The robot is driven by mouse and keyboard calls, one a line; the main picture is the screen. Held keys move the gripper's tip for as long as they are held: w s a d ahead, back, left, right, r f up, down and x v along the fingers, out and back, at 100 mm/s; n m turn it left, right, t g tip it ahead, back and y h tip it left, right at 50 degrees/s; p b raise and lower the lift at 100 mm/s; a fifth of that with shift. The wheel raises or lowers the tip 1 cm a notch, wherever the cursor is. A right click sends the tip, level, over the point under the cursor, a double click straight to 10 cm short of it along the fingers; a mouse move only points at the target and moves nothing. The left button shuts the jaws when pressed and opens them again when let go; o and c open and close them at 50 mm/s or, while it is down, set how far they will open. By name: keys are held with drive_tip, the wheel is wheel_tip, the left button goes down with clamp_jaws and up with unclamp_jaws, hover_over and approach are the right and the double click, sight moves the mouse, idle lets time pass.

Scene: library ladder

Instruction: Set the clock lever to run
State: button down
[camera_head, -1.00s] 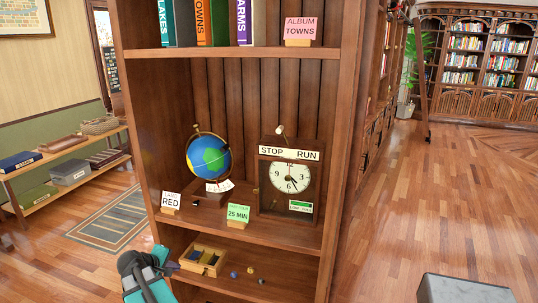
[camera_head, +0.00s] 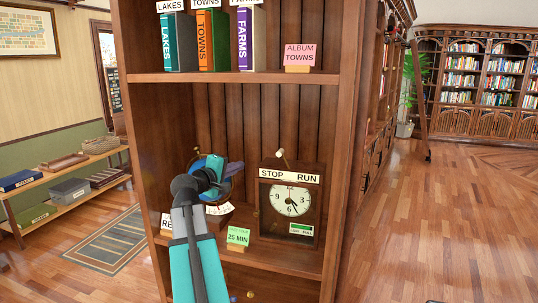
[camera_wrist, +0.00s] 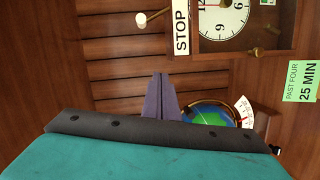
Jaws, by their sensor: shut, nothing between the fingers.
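The clock (camera_head: 291,203) stands on the middle shelf, with a STOP and RUN sign (camera_head: 289,175) across its top. Its lever, with a pale round knob (camera_head: 280,153), sticks up above the sign and leans toward the STOP side. In the wrist view, turned sideways, the knob (camera_wrist: 141,19) shows at the top, left of the STOP label. My gripper (camera_wrist: 163,76) is shut and empty, with its fingers side by side, apart from the lever.
The globe (camera_wrist: 207,112) is partly hidden behind my gripper. A green 25 MIN card (camera_head: 238,236) stands at the shelf's front edge. Books (camera_head: 214,42) and a pink card (camera_head: 300,55) stand on the shelf above. The space in front of the clock is clear.

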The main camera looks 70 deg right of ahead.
drive_tip(key=shift+g, duration=0.4)
drive_tip(key=s+r, duration=0.1)
drive_tip(key=r, duration=0.1)
drive_tip(key=s+r, duration=0.1)
drive_tip(key=r, duration=0.1)
drive_tip(key=shift+s+d, duration=0.3)
drive_tip(key=shift+d, duration=0.05)
drive_tip(key=shift+d, duration=0.1)
drive_tip(key=s+d+f+p, duration=0.1)
drive_tip(key=s+d+p, duration=0.4)
drive_tip(key=d, duration=0.4)
drive_tip(key=shift+s+d+f+h, duration=0.2)
drive_tip(key=shift+s+d+h, duration=0.1)
drive_tip(key=shift+s+d, duration=0.1)
